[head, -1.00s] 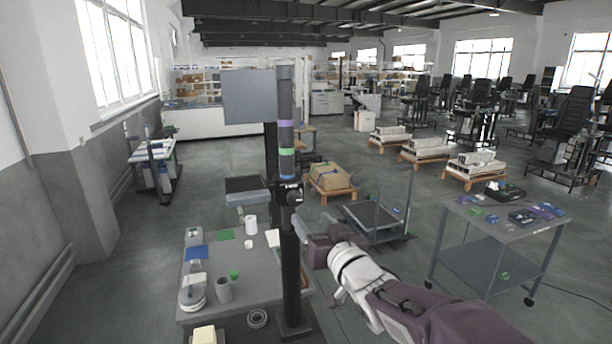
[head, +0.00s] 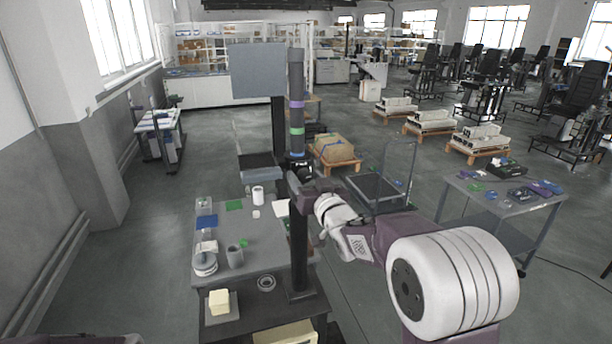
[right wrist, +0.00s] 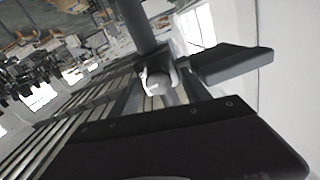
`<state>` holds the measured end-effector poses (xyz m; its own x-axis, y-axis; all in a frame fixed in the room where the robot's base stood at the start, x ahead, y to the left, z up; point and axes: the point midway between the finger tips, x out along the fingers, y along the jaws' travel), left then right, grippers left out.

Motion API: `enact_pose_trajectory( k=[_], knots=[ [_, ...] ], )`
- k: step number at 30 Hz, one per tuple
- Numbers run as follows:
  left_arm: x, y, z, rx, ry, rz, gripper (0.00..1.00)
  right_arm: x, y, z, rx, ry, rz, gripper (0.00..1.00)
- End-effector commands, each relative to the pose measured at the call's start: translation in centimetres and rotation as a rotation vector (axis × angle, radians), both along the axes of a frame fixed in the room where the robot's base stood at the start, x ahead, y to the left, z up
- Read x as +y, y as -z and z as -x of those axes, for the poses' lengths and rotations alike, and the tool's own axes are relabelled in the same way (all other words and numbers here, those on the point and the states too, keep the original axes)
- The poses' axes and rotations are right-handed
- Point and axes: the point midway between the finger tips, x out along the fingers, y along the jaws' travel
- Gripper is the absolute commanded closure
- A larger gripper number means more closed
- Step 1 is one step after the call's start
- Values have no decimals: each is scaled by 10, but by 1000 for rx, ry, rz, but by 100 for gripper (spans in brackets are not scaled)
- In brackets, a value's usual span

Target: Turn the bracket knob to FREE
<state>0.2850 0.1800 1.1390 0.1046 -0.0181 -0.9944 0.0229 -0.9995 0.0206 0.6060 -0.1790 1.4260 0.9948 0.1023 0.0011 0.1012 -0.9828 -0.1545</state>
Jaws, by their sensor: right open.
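The lift column (head: 297,75) is a dark upright post with purple, green and blue bands in the head view. A black bracket (head: 299,168) sits on it below the blue band. In the right wrist view a rounded grey knob (right wrist: 158,83) in a pale fork-like surround shows at the post, ahead of my fingers. Its marking cannot be read. My right gripper (head: 298,187) is at the column just below the bracket, partly blending with it. In the right wrist view its dark fingers (right wrist: 205,88) are apart, with nothing held. My left gripper does not show.
A grey workbench (head: 232,260) with cups, cards and small parts stands left of the column. A grey panel (head: 258,70) is beside the column top. A cart (head: 378,188) and a side table (head: 505,205) stand to the right, with open floor between.

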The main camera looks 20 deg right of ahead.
Motion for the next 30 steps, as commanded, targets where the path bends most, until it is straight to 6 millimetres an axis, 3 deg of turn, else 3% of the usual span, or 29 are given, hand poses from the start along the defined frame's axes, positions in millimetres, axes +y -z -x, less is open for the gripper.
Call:
enact_pose_trajectory(
  k=[3, 9, 20, 30],
  knots=[
    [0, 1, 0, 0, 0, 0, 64, 0, 0, 0, 0, 0, 0, 45],
    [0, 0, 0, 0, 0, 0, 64, 0, 0, 0, 0, 1, 0, 100],
    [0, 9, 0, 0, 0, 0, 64, 0, 1, 1, -5, 0, 50, 100],
    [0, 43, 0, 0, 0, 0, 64, 0, 4, 1, -16, 1, 302, 100]
  ],
)
